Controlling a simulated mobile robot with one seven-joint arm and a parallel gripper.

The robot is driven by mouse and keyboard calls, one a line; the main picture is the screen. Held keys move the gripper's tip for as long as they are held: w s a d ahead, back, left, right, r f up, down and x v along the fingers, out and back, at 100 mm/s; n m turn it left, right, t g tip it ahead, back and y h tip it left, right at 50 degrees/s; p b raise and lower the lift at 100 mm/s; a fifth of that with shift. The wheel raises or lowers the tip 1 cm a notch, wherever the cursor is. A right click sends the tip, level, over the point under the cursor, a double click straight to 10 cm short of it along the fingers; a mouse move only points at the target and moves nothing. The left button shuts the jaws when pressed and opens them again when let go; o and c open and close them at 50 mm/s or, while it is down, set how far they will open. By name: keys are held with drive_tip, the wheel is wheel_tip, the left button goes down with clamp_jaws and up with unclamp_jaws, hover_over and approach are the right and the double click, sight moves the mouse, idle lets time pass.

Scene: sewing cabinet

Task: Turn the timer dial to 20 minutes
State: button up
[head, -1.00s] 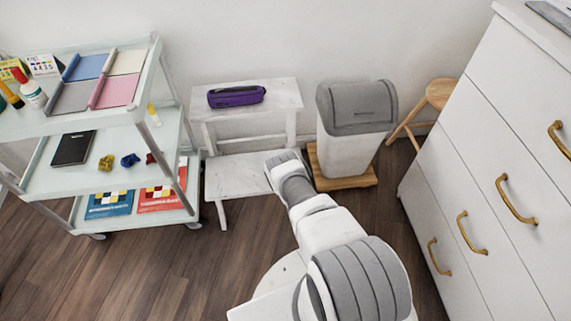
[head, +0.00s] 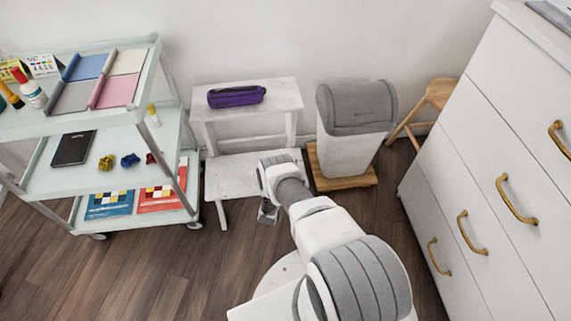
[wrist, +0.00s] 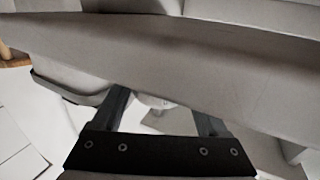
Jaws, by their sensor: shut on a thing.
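No timer or numbered dial can be made out in either view. In the head view my gripper (head: 268,213) points down at the left end of my arm, in front of the white bench's low shelf. In the wrist view its two dark fingers (wrist: 160,100) stand apart, with a pale rounded thing (wrist: 153,101) between them. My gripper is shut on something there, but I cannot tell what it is. A broad grey edge (wrist: 170,60) crosses the picture and hides the fingertips and most of the held thing.
The white bench (head: 270,90) carries a purple pouch (head: 236,96). A grey-lidded bin (head: 355,110) stands right of it on a wooden base. A shelf cart (head: 100,122) is at left, a white drawer cabinet (head: 480,170) at right. The wooden floor is bare at front left.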

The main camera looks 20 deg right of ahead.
drive_tip(key=shift+m+g+h, duration=0.4)
drive_tip(key=shift+h, duration=0.1)
idle(1.1)
drive_tip(key=o, duration=1.3)
drive_tip(key=shift+s+a, duration=0.1)
drive_tip(key=shift+s, duration=0.05)
